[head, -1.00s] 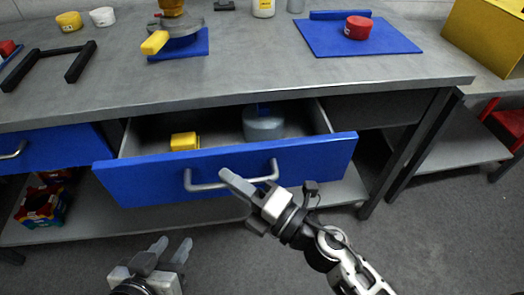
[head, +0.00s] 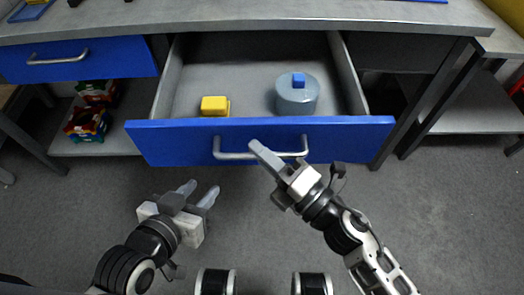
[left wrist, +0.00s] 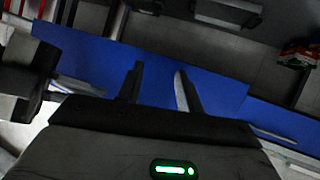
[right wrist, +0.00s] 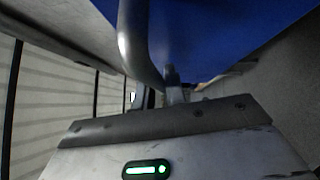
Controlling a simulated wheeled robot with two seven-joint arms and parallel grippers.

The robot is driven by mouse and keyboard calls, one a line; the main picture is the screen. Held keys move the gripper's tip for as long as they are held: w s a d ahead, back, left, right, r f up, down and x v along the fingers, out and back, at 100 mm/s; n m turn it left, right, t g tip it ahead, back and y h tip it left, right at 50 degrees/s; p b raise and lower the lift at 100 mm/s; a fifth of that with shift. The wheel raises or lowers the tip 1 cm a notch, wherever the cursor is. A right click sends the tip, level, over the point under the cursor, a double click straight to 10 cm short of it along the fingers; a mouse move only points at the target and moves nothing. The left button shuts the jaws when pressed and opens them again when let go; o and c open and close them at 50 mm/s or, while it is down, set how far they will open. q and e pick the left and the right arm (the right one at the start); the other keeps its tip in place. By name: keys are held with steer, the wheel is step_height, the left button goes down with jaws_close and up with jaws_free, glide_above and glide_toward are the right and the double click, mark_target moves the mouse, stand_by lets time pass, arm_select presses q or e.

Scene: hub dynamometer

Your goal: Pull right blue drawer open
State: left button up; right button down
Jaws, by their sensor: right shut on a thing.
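The right blue drawer (head: 350,137) stands well open under the workbench, with a silver bar handle (head: 232,155) on its front. My right gripper (head: 268,162) is shut on the right part of that handle; the handle bar (right wrist: 135,40) also shows between its fingers in the right wrist view. Inside the drawer lie a yellow block (head: 214,105) and a grey round pot with a blue knob (head: 297,95). My left gripper (head: 197,192) is open and empty, in front of and below the drawer; its fingers (left wrist: 160,85) show apart in the left wrist view.
A second blue drawer (head: 110,62) at the left is shut. The grey worktop (head: 260,17) lies above. The floor (head: 440,210) at the right is clear.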

arm_select(q)
steer(key=shift+w, duration=0.1)
steer(key=shift+w+r, duration=0.1)
arm_select(e)
steer(key=c, duration=1.5)
jaws_free()
steer(key=shift+o, duration=0.2)
